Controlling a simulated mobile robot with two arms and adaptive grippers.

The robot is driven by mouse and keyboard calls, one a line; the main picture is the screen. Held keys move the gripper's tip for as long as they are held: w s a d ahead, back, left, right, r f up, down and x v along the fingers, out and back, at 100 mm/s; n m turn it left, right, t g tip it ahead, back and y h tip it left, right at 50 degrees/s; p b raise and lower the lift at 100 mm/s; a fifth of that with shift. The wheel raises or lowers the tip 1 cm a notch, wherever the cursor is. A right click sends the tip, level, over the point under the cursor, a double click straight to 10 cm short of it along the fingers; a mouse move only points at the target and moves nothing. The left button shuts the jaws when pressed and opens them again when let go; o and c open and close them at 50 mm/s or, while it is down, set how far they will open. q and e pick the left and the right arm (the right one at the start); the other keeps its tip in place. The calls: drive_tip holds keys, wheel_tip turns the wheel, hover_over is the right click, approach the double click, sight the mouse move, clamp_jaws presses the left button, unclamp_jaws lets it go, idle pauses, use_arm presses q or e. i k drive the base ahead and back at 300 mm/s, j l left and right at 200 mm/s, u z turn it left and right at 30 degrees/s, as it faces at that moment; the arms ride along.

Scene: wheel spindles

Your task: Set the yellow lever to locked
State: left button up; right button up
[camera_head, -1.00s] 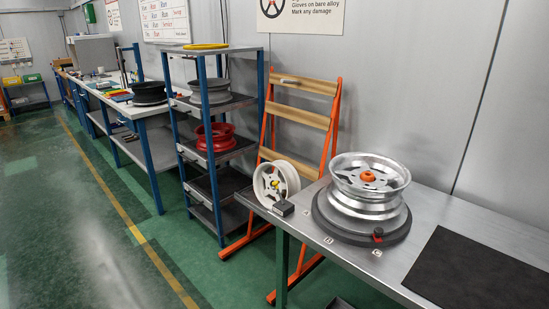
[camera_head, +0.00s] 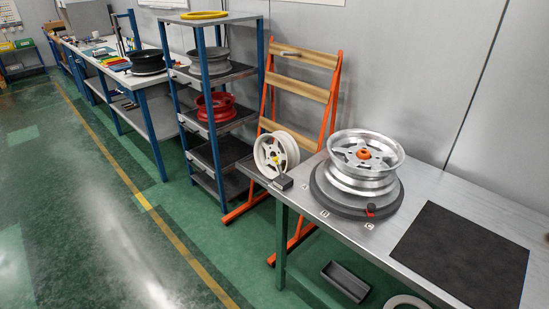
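A small yellow part (camera_head: 275,159) shows at the middle of the white wheel (camera_head: 287,148), which stands upright at the left end of the steel bench. It is too small to tell whether it is the lever or how it is set. A dark grey block (camera_head: 284,182) is just in front of that wheel. A silver wheel (camera_head: 386,146) with an orange hub piece (camera_head: 364,154) lies flat on a round dark base (camera_head: 333,203). A small red knob or lever (camera_head: 371,209) is at the base's front edge, near small marked plates. Neither gripper is in view.
A black mat (camera_head: 460,255) lies on the bench's right part. A blue-post shelf (camera_head: 206,119) with wheels and an orange rack (camera_head: 337,110) stand left of the bench. A dark tray (camera_head: 345,281) and part of a pale ring (camera_head: 408,302) are below the bench's front edge. The green floor at left is clear.

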sight(276, 159)
drive_tip(key=i+j+z, duration=0.1)
drive_tip(key=j, duration=0.25)
drive_tip(key=i+j+z, duration=0.1)
drive_tip(key=i+j, duration=0.2)
drive_tip(key=i+j+z, duration=0.1)
drive_tip(key=j, duration=0.3)
drive_tip(key=i+j+z, duration=0.1)
drive_tip(key=i+j, duration=0.2)
drive_tip(key=i+j+z, duration=0.15)
drive_tip(key=j, duration=0.35)
drive_tip(key=i+j+z, duration=0.1)
drive_tip(key=j, duration=0.3)
